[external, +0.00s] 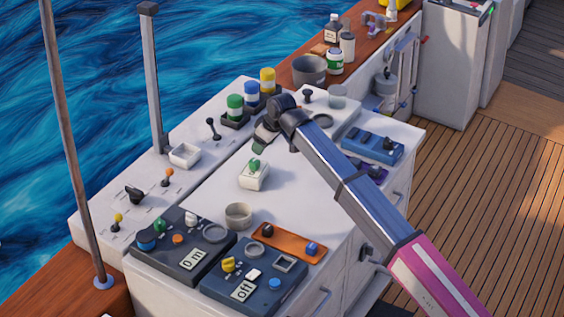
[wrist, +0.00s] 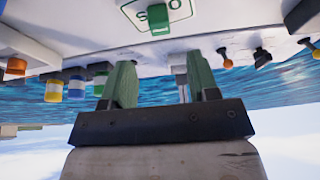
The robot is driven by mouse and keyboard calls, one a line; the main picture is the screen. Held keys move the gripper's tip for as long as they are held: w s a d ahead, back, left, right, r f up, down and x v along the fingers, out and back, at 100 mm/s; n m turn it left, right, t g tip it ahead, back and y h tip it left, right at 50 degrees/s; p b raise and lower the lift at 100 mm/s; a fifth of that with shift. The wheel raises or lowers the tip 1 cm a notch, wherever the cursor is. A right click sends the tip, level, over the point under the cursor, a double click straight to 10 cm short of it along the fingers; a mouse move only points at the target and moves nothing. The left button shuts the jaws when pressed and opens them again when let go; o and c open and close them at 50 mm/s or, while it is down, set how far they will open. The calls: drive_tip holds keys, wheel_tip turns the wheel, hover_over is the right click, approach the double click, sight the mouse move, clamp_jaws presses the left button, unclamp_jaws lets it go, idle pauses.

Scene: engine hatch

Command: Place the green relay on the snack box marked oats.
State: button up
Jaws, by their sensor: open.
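A green relay (external: 254,166) sits on top of a small white box (external: 253,181) on the middle of the white counter. In the wrist view, which looks upside down, the box's top (wrist: 180,7) carries a green-framed label with an S and an O showing. The green relay (wrist: 160,30) covers the letters between, so the full word is hidden. My gripper (wrist: 158,83) has its two green fingers spread apart with nothing between them. In the external view my gripper (external: 260,147) is above the counter, behind the box and apart from the relay.
Green, blue and yellow canisters (external: 250,100) stand in a tray behind my gripper. An open white box (external: 184,155) and several levers line the left ledge. A grey cup (external: 238,215), control panels (external: 180,245) and an orange tray (external: 289,243) are in front. A blue panel (external: 372,147) lies right.

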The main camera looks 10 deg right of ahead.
drive_tip(key=v, duration=0.3)
drive_tip(key=shift+d+r, duration=0.1)
drive_tip(key=shift+r, duration=0.1)
drive_tip(key=shift+s, duration=0.1)
